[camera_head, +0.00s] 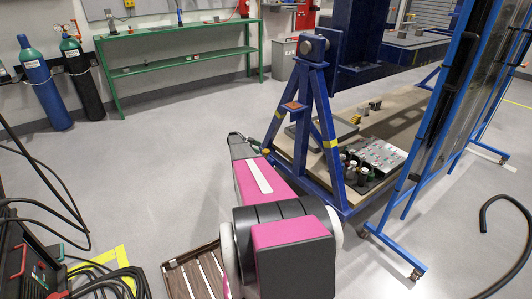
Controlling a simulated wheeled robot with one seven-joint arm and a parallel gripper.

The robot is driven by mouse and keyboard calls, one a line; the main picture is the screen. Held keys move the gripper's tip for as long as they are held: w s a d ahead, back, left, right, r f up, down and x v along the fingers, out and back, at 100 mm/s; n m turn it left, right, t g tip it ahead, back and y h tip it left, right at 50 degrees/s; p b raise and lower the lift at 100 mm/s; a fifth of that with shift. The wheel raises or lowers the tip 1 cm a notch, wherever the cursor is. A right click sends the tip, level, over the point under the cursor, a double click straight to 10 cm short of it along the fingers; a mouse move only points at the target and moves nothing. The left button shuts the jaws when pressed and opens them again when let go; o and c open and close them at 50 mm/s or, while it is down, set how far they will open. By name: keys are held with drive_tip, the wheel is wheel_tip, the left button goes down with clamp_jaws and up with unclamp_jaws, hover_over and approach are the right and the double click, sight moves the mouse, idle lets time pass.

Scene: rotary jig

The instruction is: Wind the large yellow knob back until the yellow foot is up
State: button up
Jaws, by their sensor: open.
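The rotary jig's blue A-shaped stand (326,135) stands right of centre. A small yellow-orange piece (265,152), which may be the large yellow knob, shows low by the stand's left leg. I cannot tell its shape or how far it is wound. My magenta and grey arm reaches forward from the bottom centre. My gripper (256,146) is a small dark shape at its far end, close to that piece. It is open; I cannot tell whether it touches the piece. I cannot make out the yellow foot; my arm hides part of the floor there.
A blue-framed screen (440,110) stands right. A slatted wooden crate (196,276) and black cables (108,283) lie near front left.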

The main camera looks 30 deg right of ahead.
sight(265, 151)
drive_tip(key=x, duration=0.6)
drive_tip(key=shift+d+f, duration=0.1)
drive_tip(key=shift+d, duration=0.05)
drive_tip(key=c, duration=0.9)
